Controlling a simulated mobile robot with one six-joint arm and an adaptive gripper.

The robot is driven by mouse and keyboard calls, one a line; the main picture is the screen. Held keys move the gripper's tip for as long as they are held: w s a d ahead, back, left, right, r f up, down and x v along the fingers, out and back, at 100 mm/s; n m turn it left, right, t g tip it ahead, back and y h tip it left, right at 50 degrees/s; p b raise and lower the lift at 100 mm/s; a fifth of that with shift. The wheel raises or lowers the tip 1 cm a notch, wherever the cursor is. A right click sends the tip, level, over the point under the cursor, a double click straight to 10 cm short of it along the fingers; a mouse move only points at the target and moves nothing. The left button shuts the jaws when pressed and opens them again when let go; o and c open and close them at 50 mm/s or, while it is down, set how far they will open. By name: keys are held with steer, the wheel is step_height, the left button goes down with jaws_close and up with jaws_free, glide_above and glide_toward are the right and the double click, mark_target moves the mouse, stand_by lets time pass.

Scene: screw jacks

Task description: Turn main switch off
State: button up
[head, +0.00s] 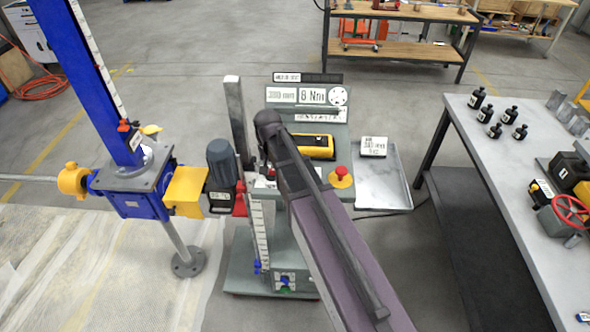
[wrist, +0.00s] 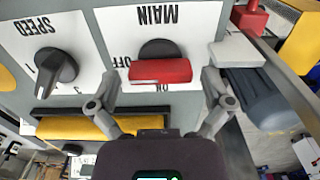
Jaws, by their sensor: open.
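The main switch (wrist: 160,71) shows in the wrist view as a red handle on a round black base, on a white plate marked MAIN, OFF and ON. The view is upside down. The red handle lies level across the picture, between the OFF and ON marks; which mark it points to I cannot tell. My gripper (wrist: 160,82) is open, with one finger at each end of the handle and a small gap at both sides. In the head view my arm hides the switch and the gripper.
A black SPEED knob (wrist: 55,70) sits left of the switch in the wrist view. A grey motor (wrist: 268,100) is close to the right finger. In the head view, a red emergency button (head: 341,176) and a yellow-black device (head: 314,147) are on the stand beside my arm.

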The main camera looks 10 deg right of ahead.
steer(key=shift+n, duration=0.3)
